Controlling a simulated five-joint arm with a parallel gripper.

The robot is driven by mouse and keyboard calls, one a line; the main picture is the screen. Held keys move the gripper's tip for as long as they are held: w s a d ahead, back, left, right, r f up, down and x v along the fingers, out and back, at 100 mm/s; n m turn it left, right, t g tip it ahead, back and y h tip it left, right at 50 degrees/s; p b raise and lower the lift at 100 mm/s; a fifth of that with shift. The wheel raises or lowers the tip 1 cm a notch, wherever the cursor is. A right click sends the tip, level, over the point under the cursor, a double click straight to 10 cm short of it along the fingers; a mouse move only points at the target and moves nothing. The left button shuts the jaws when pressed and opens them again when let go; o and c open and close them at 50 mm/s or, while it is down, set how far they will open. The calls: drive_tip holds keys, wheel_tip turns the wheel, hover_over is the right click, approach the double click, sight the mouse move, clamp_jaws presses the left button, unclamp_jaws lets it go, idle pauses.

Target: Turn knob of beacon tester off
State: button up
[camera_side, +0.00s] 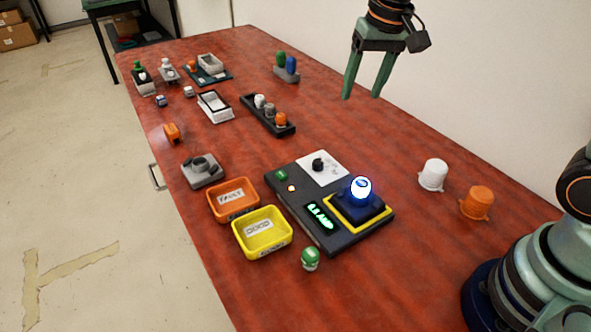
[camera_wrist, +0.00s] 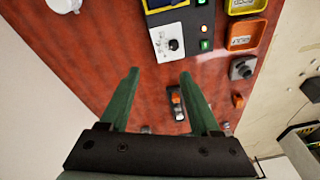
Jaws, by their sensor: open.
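The beacon tester (camera_side: 290,190) is a dark flat box on the red table. Its black knob (camera_side: 318,164) sits on a white plate (camera_side: 322,177) at its far end; the knob also shows in the wrist view (camera_wrist: 173,44). A blue-based beacon (camera_side: 361,190) with a bright lit top stands in a yellow-edged square on the tester. A green display (camera_side: 320,217) glows, and a small orange light (camera_side: 291,188) is lit. My gripper (camera_side: 361,97) is open and empty, high above the table, beyond the tester. In the wrist view my gripper's fingers (camera_wrist: 160,75) are spread, with the knob visible ahead, between their directions.
An orange bin (camera_side: 240,213) and a yellow bin (camera_side: 253,247) stand left of the tester. A green cap (camera_side: 311,259) is in front. White (camera_side: 433,175) and orange (camera_side: 476,203) caps stand right. A black rack (camera_side: 252,113) holding caps lies behind. Bare table lies under my gripper.

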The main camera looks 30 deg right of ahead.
sight(319, 162)
drive_tip(key=w+a+f+m+g, duration=0.2)
drive_tip(key=w+a+f+m, duration=0.15)
drive_tip(key=w+f, duration=0.45)
drive_tip(key=shift+n, duration=0.45)
drive_tip(key=f, duration=0.8)
drive_tip(key=s+f, duration=0.1)
drive_tip(key=f, duration=0.3)
drive_tip(key=shift+s+a+f, duration=0.1)
drive_tip(key=shift+a+f, duration=0.1)
drive_tip(key=shift+f, duration=0.05)
clamp_jaws()
